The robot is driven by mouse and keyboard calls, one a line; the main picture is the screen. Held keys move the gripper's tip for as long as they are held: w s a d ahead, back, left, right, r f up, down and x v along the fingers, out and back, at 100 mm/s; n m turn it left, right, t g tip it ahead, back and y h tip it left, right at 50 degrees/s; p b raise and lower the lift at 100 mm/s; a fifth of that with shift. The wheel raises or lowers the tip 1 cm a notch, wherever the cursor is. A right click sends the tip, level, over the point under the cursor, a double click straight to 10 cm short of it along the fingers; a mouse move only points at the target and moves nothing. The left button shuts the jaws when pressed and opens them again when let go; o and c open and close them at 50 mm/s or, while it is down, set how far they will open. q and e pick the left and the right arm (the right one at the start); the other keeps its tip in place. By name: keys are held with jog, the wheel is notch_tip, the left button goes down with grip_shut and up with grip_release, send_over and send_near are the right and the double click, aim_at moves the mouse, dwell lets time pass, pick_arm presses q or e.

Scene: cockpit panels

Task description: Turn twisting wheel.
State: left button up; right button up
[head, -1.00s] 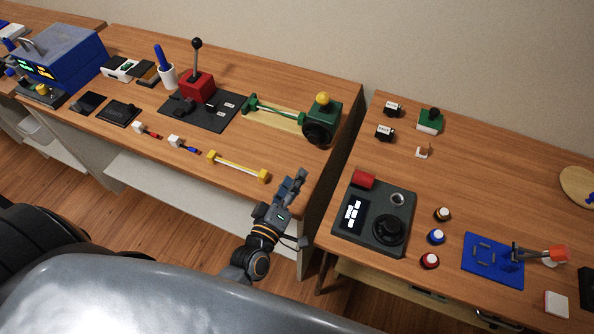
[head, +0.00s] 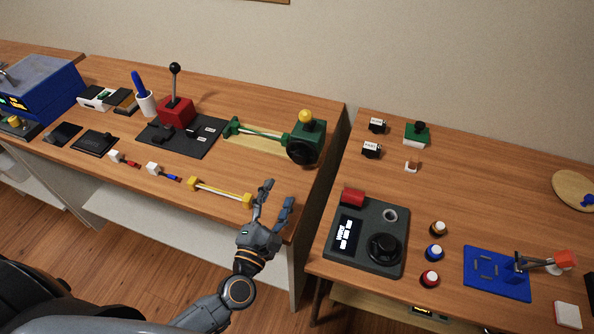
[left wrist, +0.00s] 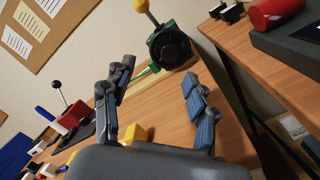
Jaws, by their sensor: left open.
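A black round wheel (head: 302,150) sits on the front of a green box (head: 311,132) with a yellow knob on top, near the right end of the left table. In the left wrist view the wheel (left wrist: 169,47) shows ahead, beyond the fingertips. My left gripper (head: 277,194) is open and empty. It is over the table's front edge, in front of the wheel and apart from it. In the left wrist view its two fingers (left wrist: 157,76) stand wide apart, with bare table between them. My right gripper is not in view.
A yellow-ended bar (head: 220,192) lies left of my left gripper. A green rod on a pale board (head: 262,149) runs left from the green box. A gap separates the right table, which holds a dark panel with a black dial (head: 384,247) and several buttons.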

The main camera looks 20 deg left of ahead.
aim_at(298, 161)
pick_arm(q)
jog(key=n, duration=0.1)
jog(key=f+n, duration=0.1)
jog(key=n, duration=0.1)
jog(key=n+b, duration=0.1)
jog(key=shift+s+d+f+n+g, duration=0.1)
jog(key=shift+s+f+n+g, duration=0.2)
jog(key=shift+n, duration=0.1)
jog(key=shift+f+n, duration=0.15)
jog(key=shift+n, duration=0.45)
jog(key=shift+w, duration=0.45)
jog(key=w, duration=0.4)
jog(key=w+p, duration=0.1)
jog(key=w, duration=0.7)
jog(key=shift+w+d+p, duration=0.25)
jog(key=shift+w+p, duration=0.15)
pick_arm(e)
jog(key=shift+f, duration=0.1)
pick_arm(q)
jog(key=c, duration=1.2)
jog(key=shift+o, duration=0.2)
